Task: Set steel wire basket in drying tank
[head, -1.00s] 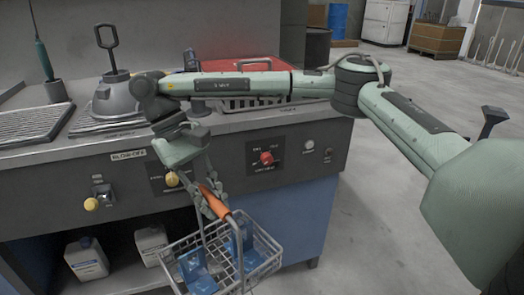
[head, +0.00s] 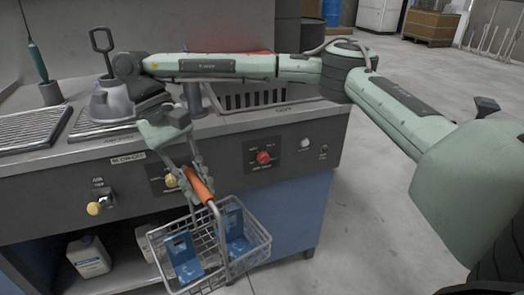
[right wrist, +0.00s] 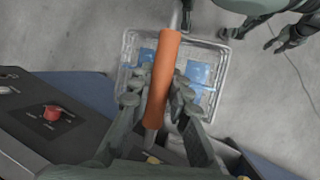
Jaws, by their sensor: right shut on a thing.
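My right gripper (head: 197,190) is shut on the orange handle (head: 201,186) of the steel wire basket (head: 262,238). The basket hangs in front of the counter's front panel, below the worktop, with blue parts inside. In the right wrist view the fingers (right wrist: 158,98) close around the orange grip, and the basket (right wrist: 128,48) hangs beneath over the floor. A slotted tank (head: 262,96) is set in the worktop behind my right forearm, partly hidden; I cannot read which tank it is. My left gripper (right wrist: 280,38) shows only at the upper right of the right wrist view, its opening unclear.
The front panel carries a red knob (head: 263,157) and yellow knobs (head: 94,208). A grey lid with a loop handle (head: 103,48) and a ribbed drainer (head: 35,122) stand on the worktop.

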